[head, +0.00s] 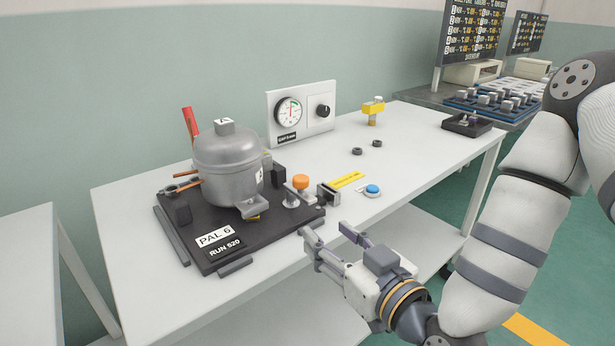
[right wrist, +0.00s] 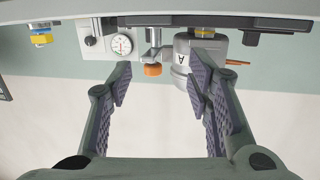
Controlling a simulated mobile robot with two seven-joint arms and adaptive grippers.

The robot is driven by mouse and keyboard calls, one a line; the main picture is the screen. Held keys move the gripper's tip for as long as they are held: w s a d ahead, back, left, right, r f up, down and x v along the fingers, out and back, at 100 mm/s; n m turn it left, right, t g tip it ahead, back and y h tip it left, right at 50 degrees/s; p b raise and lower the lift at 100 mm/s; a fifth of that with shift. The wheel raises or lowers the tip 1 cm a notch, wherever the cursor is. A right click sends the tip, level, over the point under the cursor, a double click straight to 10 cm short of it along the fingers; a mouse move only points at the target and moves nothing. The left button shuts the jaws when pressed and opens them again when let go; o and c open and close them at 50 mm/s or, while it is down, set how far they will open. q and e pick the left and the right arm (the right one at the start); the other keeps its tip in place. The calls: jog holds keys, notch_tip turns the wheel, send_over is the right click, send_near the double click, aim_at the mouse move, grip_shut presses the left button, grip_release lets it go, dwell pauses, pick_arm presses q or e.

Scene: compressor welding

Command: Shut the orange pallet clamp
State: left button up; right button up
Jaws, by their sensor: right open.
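The orange pallet clamp (head: 301,182) has an orange knob on a grey metal mount at the right edge of the black pallet (head: 238,257), which is marked PAL 6. Its knob also shows in the right wrist view (right wrist: 153,70), between and beyond the fingers. A grey compressor (head: 228,168) stands on the pallet beside the clamp. My right gripper (head: 330,232) is open and empty at the front edge of the table, to the right of and nearer than the clamp, not touching it. I cannot tell from these views whether the clamp is fully open. My left gripper is not in view.
A blue button (head: 373,189) and a yellow label (head: 346,181) are right of the clamp. A gauge panel (head: 302,113) stands behind. Two dark rings (head: 357,151) and a yellow-topped fitting (head: 373,108) sit farther back. The white table (head: 420,150) is mostly clear on the right.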

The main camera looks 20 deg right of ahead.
aim_at(305, 186)
jog(key=shift+t, duration=0.6)
jog(key=w+r, duration=0.1)
jog(key=w, duration=0.3)
jog(key=w+r, duration=0.1)
jog(key=w, duration=0.3)
jog(key=w+a+r, duration=0.1)
jog(key=w, duration=0.4)
jog(key=shift+r+b, duration=0.1)
jog(key=shift+b, duration=0.2)
